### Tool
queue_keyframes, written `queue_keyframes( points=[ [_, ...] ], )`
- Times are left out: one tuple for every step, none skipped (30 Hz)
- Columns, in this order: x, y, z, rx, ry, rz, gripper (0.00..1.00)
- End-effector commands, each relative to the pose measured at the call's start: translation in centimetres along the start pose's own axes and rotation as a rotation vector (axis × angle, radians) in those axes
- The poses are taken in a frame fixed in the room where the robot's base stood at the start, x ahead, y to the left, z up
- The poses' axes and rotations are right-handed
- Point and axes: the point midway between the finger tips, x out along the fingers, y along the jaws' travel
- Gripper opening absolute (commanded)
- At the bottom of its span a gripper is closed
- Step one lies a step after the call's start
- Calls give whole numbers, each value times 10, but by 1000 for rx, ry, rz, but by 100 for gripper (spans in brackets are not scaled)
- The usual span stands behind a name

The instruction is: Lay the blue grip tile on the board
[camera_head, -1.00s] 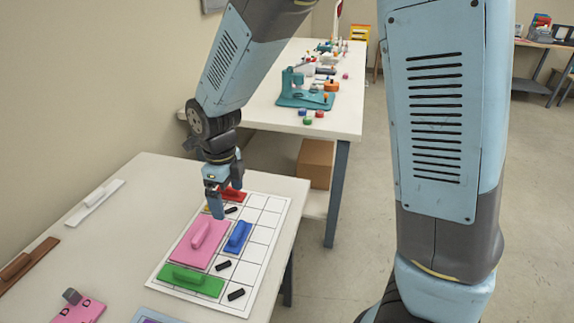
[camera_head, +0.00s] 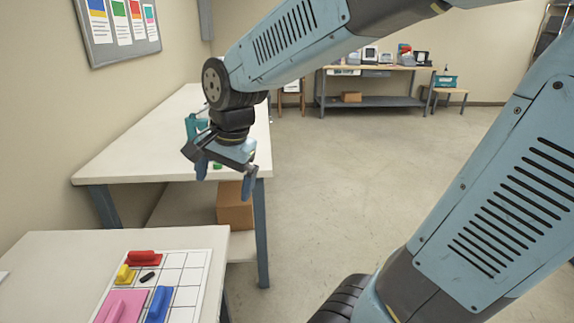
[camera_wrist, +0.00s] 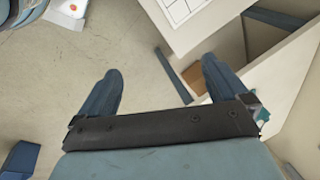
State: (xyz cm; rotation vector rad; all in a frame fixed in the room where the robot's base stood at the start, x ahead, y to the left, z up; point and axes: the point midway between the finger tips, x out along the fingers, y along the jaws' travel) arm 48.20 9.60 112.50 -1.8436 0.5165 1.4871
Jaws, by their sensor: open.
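The blue grip tile (camera_head: 158,304) lies on the white gridded board (camera_head: 192,275), right of the pink tile (camera_head: 122,306). A red tile (camera_head: 144,257) and a yellow tile (camera_head: 124,274) sit at the board's far end, with a small black piece (camera_head: 147,277) beside them. My gripper (camera_head: 223,180) is raised well above and beyond the board, in front of the far table. Its fingers are spread with nothing between them. The wrist view also shows the open, empty fingers (camera_wrist: 160,90), and part of the gridded board (camera_wrist: 180,8) at the top. The board's near part is cut off in the head view.
A second white table (camera_head: 150,150) stands behind, with a cardboard box (camera_head: 235,207) on its lower shelf. Green and teal items on it are partly hidden by my gripper. Open floor (camera_head: 350,180) lies to the right. A workbench (camera_head: 385,70) stands at the back.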

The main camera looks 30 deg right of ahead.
Motion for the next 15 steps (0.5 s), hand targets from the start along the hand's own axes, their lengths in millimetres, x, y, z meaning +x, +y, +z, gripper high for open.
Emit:
queue_keyframes(
  points=[
    [-11, 12, -6, -60, 21, -16, 100],
    [-16, 18, -8, -106, 32, -22, 100],
    [-24, 26, -11, -166, 49, -30, 100],
    [-29, 33, -13, -212, 63, -35, 100],
    [-34, 39, -15, -258, 77, -38, 100],
    [-40, 48, -16, -319, 96, -40, 100],
    [-45, 55, -17, -365, 110, -40, 100],
    [-50, 61, -18, -410, 126, -40, 100],
    [-56, 69, -19, -471, 147, -38, 100],
    [-60, 75, -19, -514, 161, -35, 100],
    [-64, 81, -19, -554, 176, -31, 100],
    [-68, 88, -19, -607, 193, -25, 100],
    [-70, 93, -19, -641, 204, -19, 100],
    [-73, 97, -19, -675, 216, -14, 100],
    [-76, 102, -18, -713, 228, -7, 100]
  ],
)
